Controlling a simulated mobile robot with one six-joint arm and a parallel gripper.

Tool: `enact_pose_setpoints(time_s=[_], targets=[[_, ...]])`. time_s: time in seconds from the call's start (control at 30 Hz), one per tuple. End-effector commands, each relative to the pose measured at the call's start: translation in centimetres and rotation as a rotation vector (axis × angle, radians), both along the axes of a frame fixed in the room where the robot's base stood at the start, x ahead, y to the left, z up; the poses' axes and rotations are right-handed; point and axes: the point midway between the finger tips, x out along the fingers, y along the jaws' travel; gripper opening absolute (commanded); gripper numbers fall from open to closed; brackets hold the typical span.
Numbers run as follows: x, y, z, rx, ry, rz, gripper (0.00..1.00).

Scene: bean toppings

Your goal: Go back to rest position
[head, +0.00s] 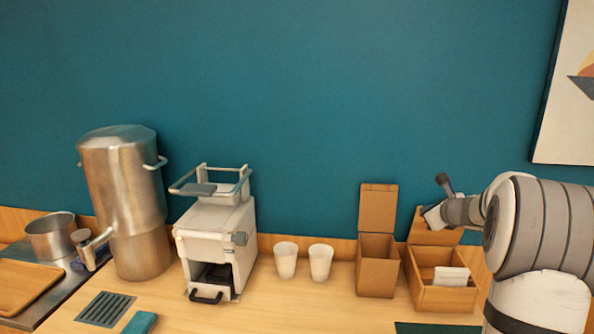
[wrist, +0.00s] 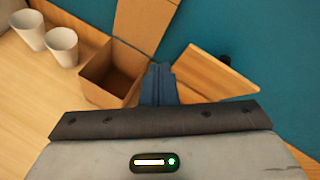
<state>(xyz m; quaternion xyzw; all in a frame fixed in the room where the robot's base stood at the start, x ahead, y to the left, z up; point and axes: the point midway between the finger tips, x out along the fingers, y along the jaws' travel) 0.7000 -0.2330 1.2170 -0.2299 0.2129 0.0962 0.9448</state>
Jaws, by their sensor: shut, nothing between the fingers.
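My gripper shows in the wrist view (wrist: 160,78) as dark blue fingers held together with nothing between them. In that view it is above the counter, between an open cardboard-brown box (wrist: 108,75) on its left and a tilted wooden lid or panel (wrist: 205,75) on its right. In the head view my arm comes in from the right edge, over the right end of the counter. The fingertips are hard to make out there, behind my arm's links and near the open wooden box (head: 424,295).
Two white cups (head: 286,260) (head: 320,262) stand left of the tall open brown box (head: 377,270). A white machine (head: 213,245), a steel urn (head: 125,200), a pot (head: 50,238) and a wooden tray (head: 28,285) stand further left. The front middle of the counter is clear.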

Motion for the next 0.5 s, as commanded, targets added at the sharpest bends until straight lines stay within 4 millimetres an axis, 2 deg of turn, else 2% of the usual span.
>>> enact_pose_setpoints(time_s=[0.03, 0.1, 0.17, 0.2, 0.33, 0.4, 0.5], targets=[[-1.6, 3.9, 1.1, -0.110, 0.014, 0.123, 0.00], [-4.1, 8.4, 1.7, -0.265, 0.039, 0.292, 0.00], [-6.6, 11.8, 1.9, -0.397, 0.055, 0.438, 0.00], [-8.5, 13.9, 2.0, -0.485, 0.064, 0.535, 0.00], [-15.1, 19.6, 1.4, -0.765, 0.087, 0.853, 0.00], [-19.0, 21.8, 0.8, -0.914, 0.096, 1.022, 0.00], [-24.7, 23.9, -0.4, -1.124, 0.106, 1.266, 0.00]])
